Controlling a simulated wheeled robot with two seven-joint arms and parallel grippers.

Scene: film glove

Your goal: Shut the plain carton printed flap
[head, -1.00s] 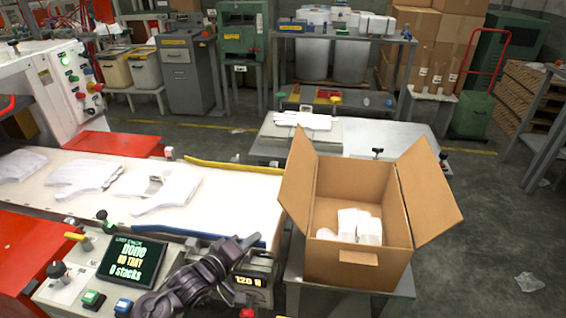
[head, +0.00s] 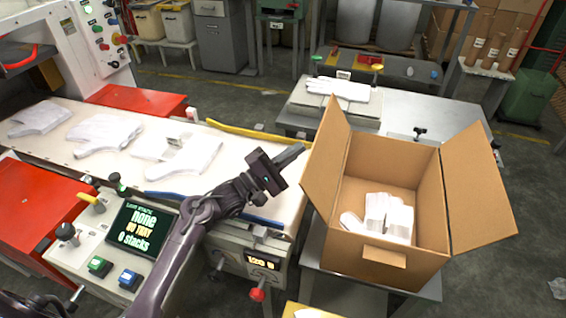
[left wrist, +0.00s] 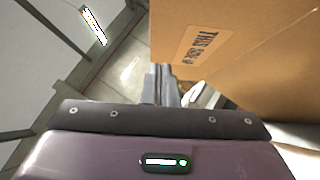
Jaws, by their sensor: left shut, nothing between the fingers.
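The plain brown carton (head: 368,268) stands open at the right in the head view, with white gloves (head: 388,215) inside. Its left flap (head: 326,160) and right flap (head: 476,190) stand up and lean outward. In the left wrist view a cardboard flap (left wrist: 235,30) fills the upper right and bears dark print (left wrist: 200,46), partly "THIS". It seems to be the left flap's outer face, hidden from the head view. My left gripper (head: 299,151) is shut and empty just left of that flap; its fingers also show in the left wrist view (left wrist: 163,85). Contact cannot be told. My right gripper is out of view.
A white conveyor table (head: 60,152) with flat gloves lies at the left. A control panel (head: 70,255) with a screen (head: 143,229) and buttons is below my left arm. A grey table (head: 440,125) with a glove stack stands behind the carton.

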